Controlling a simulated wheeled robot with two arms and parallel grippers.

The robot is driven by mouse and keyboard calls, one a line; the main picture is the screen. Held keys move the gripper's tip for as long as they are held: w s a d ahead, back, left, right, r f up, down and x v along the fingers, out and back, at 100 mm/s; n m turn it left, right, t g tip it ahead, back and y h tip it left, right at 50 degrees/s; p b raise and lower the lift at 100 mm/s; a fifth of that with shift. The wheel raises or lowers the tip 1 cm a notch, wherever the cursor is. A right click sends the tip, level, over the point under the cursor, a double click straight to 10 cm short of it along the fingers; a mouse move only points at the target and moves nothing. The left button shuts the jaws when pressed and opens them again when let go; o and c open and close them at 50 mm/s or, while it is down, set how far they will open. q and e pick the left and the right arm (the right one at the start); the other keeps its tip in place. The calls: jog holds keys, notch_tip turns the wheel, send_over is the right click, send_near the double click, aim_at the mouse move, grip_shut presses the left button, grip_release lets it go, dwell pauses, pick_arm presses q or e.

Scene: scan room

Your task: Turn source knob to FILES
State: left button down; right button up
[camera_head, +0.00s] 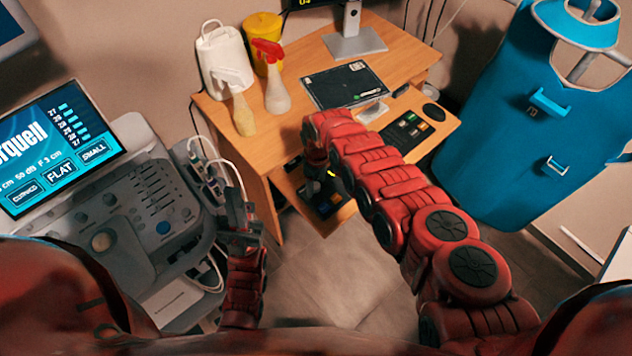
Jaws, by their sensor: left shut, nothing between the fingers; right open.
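I cannot make out a knob marked FILES. The ultrasound console (130,205) at left carries several small knobs and buttons, their labels too small to read. On the desk, a dark control box (408,132) with coloured buttons sits right of my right arm; I cannot tell whether it has a knob. My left gripper (238,208) points up beside the console's right edge, shut and empty. My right arm reaches over the desk's front and bends down. My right gripper (326,200) is open, low in front of the desk's lower shelf, and partly hard to make out.
The wooden desk (425,62) holds a dark flat panel (345,85), a monitor stand (354,42), two spray bottles (272,85), a white container (222,55) and a yellow bin (262,28). A blue apron (520,130) hangs at right. Cables hang by the console. Floor between is clear.

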jog(key=shift+c, duration=0.3)
grip_shut()
